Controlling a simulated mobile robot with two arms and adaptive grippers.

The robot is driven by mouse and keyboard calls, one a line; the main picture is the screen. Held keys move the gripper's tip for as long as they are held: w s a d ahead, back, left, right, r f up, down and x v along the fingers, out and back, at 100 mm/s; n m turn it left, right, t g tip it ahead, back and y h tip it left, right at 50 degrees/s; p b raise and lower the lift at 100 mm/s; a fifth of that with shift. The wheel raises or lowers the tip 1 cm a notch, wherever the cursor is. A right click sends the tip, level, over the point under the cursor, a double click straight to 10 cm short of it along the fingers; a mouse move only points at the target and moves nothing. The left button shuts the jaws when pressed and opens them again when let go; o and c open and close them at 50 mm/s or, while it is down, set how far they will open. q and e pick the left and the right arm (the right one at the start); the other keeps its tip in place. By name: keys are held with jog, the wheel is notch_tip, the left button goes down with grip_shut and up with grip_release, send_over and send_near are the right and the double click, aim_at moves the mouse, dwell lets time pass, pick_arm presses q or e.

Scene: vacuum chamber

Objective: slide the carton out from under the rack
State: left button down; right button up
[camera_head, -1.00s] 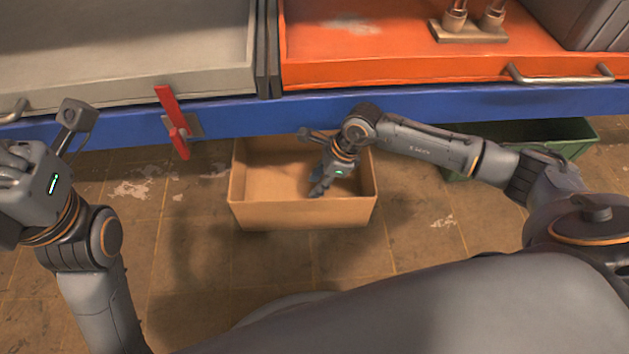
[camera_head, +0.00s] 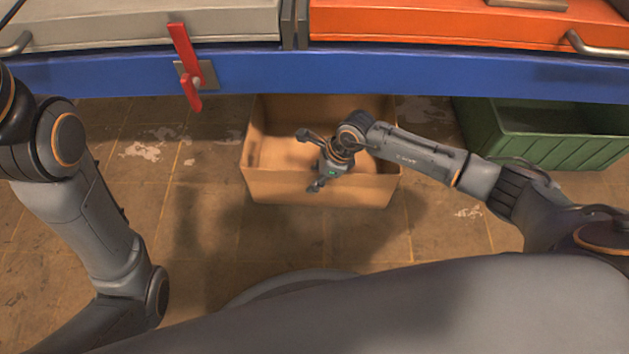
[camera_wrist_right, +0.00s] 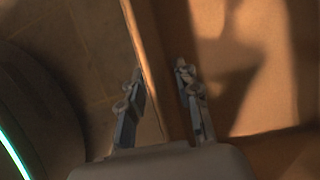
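The carton (camera_head: 290,186) is an open tan box on the floor. Its front part shows in front of the rack's blue beam (camera_head: 380,80), and its back is hidden under the rack. My right gripper (camera_head: 317,178) is at the carton's front wall. In the right wrist view the open fingers (camera_wrist_right: 162,103) stand on either side of the wall's rim (camera_wrist_right: 146,50), with the carton's inside on the right. The fingers look apart from each other, and I cannot tell whether they touch the wall. My left arm shows at the left, but its gripper is out of view.
A green crate (camera_head: 555,139) stands under the rack at the right. A red lever (camera_head: 184,60) hangs on the blue beam. Grey (camera_head: 150,28) and orange (camera_head: 430,30) trays sit above. The tiled floor in front of the carton is clear.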

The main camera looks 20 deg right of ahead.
jog(key=shift+c, duration=0.2)
grip_shut()
jog(key=shift+f, duration=0.1)
